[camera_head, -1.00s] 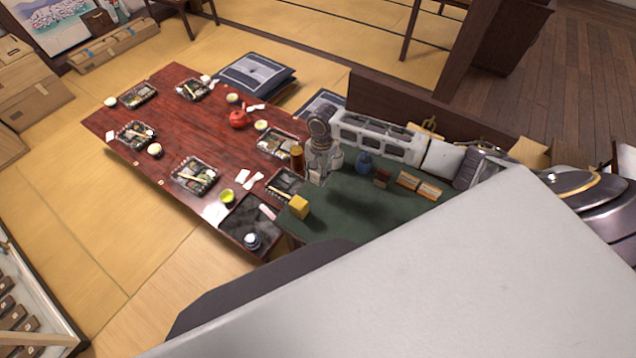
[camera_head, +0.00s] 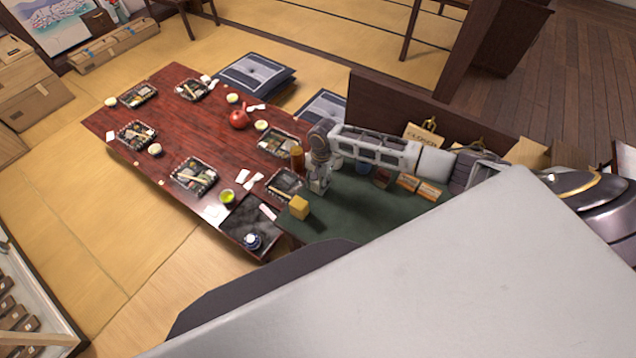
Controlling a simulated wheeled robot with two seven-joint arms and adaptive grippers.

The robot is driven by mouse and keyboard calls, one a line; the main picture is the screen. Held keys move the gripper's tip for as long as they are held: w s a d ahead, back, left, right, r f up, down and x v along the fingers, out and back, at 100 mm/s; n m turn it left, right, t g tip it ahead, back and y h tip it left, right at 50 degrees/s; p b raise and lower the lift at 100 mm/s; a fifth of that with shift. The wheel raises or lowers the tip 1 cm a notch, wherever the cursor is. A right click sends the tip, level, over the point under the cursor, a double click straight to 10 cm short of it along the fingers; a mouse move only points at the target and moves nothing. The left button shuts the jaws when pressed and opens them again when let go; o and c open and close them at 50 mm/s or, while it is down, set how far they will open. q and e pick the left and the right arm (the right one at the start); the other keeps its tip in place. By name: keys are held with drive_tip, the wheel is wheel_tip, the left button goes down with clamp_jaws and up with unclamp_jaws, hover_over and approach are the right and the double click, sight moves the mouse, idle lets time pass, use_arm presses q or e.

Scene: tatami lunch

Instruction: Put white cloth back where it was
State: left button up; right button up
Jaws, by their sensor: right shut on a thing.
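My right gripper (camera_head: 318,187) points down over the left end of the green counter (camera_head: 350,205), beside the brown cylinder and behind the yellow block. It is shut on a small pale thing that looks like the white cloth; the cloth is barely visible at the fingertips, and I cannot tell whether it touches the counter. My left gripper is not in view.
A yellow block (camera_head: 299,207) and a brown cylinder (camera_head: 297,158) stand close to the gripper. Small boxes (camera_head: 408,182) and a partly hidden blue jar (camera_head: 363,167) are to its right.

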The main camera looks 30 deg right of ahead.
drive_tip(key=shift+f, duration=0.1)
drive_tip(key=o, duration=1)
drive_tip(key=shift+c, duration=0.2)
drive_tip(key=shift+w+d+r+b, duration=0.1)
drive_tip(key=shift+w+d+r, duration=0.1)
drive_tip(key=shift+r, duration=1.8)
drive_tip(key=shift+w+d+r+b, duration=0.15)
drive_tip(key=shift+d+r, duration=0.1)
drive_tip(key=shift+r, duration=1.75)
drive_tip(key=shift+w+d+r+b, duration=0.1)
drive_tip(key=shift+d+r, duration=0.1)
drive_tip(key=shift+r, duration=1.8)
